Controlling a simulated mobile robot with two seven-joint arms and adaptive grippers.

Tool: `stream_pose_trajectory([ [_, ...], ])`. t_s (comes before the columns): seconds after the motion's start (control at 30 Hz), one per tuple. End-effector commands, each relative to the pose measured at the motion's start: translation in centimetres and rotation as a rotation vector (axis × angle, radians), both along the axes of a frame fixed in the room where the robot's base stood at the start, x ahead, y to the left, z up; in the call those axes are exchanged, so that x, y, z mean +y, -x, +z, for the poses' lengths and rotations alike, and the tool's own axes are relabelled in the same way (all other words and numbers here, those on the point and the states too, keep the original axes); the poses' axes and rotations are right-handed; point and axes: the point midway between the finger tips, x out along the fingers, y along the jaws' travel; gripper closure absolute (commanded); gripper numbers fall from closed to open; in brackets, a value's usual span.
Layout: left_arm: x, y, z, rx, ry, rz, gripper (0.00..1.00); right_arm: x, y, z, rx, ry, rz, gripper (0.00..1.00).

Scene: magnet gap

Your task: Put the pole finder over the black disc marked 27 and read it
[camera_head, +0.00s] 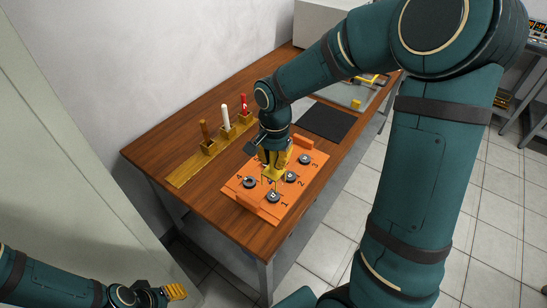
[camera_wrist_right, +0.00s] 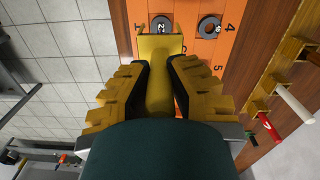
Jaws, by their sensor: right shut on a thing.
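An orange board (camera_head: 258,208) on the wooden bench carries several black discs by printed numbers. My right gripper (camera_head: 271,172) is over the board, shut on a yellow thing, likely the pole finder. In the right wrist view the yellow thing (camera_wrist_right: 160,75) sits between the fingers, its flat far end beside a disc (camera_wrist_right: 160,23). That disc has a white label starting with 2; its second digit is unclear. Another disc (camera_wrist_right: 208,26) lies to its right. The gripper hides part of the board in the head view. My left gripper (camera_head: 160,293) is low at the left, away from the bench.
A yellow rack (camera_head: 186,172) behind the board holds brown (camera_head: 204,131), white (camera_head: 225,117) and red (camera_head: 244,104) upright sticks. A black mat (camera_head: 325,121) lies to the right, with a grey tray beyond it. Bare bench surrounds the board's left side.

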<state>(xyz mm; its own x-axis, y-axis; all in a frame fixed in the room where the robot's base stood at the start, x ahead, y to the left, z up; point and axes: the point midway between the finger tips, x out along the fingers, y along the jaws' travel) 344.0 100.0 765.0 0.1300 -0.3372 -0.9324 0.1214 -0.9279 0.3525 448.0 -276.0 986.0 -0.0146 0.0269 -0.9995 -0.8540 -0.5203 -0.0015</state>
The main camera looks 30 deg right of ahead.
Motion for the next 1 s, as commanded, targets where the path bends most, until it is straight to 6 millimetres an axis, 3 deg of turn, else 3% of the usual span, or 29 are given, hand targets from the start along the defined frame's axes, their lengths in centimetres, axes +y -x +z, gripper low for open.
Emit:
stream_pose_trajectory([
  [0.27, 0.0, 0.0, -0.6, -0.001, 0.000, -0.001, 0.53, 0.1, 0.0, -0.7, 0.001, -0.002, -0.001, 1.00],
  [0.73, 0.1, -0.4, -3.8, -0.010, -0.002, -0.001, 0.53, 0.1, 0.0, -4.6, 0.002, -0.001, -0.002, 1.00],
  [1.0, 0.1, -0.6, -4.4, -0.014, -0.002, 0.001, 0.53, 0.1, 0.0, -5.4, 0.001, -0.002, -0.002, 1.00],
])
